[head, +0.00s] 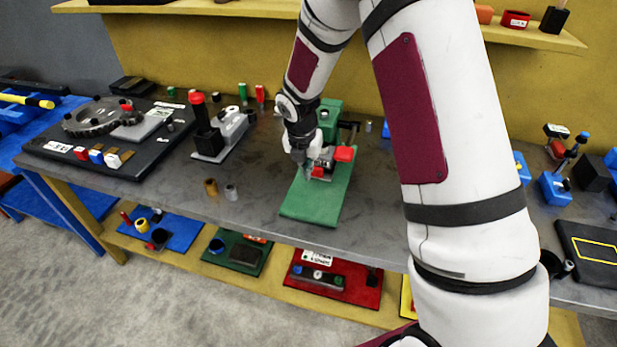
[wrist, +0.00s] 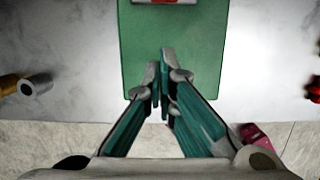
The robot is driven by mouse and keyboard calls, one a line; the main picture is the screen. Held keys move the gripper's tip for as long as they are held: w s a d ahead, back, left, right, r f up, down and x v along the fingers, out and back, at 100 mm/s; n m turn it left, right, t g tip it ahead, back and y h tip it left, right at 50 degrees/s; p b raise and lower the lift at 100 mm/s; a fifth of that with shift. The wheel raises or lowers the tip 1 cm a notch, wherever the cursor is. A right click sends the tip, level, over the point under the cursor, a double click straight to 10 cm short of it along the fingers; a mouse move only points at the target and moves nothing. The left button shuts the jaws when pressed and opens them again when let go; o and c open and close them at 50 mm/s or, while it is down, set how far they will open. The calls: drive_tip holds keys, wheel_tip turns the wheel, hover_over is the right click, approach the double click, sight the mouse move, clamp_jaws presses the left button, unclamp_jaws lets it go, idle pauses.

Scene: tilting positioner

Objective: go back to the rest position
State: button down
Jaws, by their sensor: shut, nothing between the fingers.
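My gripper (wrist: 160,84) is shut and empty in the wrist view, its fingertips together above a green mat (wrist: 210,45). In the head view my gripper (head: 303,170) hangs over the upper left part of the green mat (head: 312,205), close to a small device with red parts (head: 344,154). Whether my gripper touches that device cannot be told. A green block (head: 329,108) stands behind it. In the wrist view only the edge of a red and white part (wrist: 165,2) shows at the top.
A black board (head: 60,165) with a toothed ring (head: 90,125) lies at the left. A shelf (head: 240,9) runs along the back wall.

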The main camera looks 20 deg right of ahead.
drive_tip(key=shift+v, duration=1.5)
